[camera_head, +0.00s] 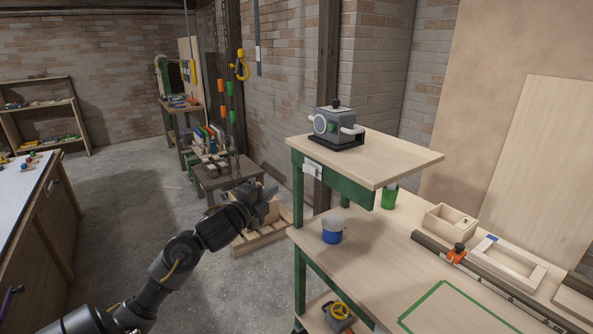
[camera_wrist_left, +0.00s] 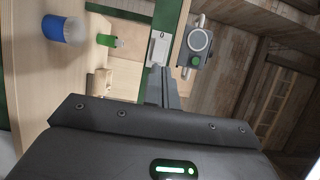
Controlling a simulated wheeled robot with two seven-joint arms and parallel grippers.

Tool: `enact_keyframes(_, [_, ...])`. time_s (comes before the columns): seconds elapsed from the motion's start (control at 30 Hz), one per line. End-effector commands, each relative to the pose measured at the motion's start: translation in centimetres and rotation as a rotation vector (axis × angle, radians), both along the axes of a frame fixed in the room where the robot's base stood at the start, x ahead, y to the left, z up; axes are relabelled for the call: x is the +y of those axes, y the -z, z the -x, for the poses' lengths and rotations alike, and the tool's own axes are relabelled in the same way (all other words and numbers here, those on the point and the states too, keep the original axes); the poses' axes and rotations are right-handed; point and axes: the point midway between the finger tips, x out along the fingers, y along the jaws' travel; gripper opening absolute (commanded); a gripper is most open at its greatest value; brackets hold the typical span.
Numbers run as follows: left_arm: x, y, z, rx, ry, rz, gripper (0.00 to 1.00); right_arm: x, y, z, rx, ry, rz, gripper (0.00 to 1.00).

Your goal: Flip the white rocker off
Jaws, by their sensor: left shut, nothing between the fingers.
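The white rocker (camera_head: 312,171) is a small pale plate on the green front edge of the raised wooden shelf. In the left wrist view the white rocker (camera_wrist_left: 158,48) shows beyond my fingers, turned sideways. Which way it is tipped is too small to tell. My left gripper (camera_head: 270,190) is shut and empty, to the left of the rocker and a little lower in the head view, apart from it. Its dark fingers (camera_wrist_left: 172,88) also show in the left wrist view, pointing toward the green edge. My right gripper is out of view.
A grey device with white handles (camera_head: 334,124) stands on the raised shelf (camera_head: 400,160). Below, a blue-and-white cup (camera_head: 332,231), a green cup (camera_head: 389,197) and a wooden box (camera_head: 450,222) stand on the bench. A hanging chain and low wooden crate are behind my gripper.

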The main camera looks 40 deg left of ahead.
Motion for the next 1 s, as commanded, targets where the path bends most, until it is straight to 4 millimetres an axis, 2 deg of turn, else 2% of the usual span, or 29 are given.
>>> enact_keyframes(0.33, [-0.1, -0.4, 0.1, -0.006, 0.001, -0.007, 0.00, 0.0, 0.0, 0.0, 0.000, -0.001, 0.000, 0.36])
enact_keyframes(0.47, [0.0, -0.5, -0.6, -0.007, 0.001, -0.003, 0.00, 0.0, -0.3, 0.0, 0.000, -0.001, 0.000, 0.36])
enact_keyframes(0.67, [0.5, -0.7, -3.7, -0.007, -0.001, 0.000, 0.00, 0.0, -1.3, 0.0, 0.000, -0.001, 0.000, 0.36])
enact_keyframes(1.0, [1.2, -0.7, -10.5, -0.005, 0.001, -0.001, 0.00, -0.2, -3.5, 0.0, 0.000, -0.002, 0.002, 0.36])
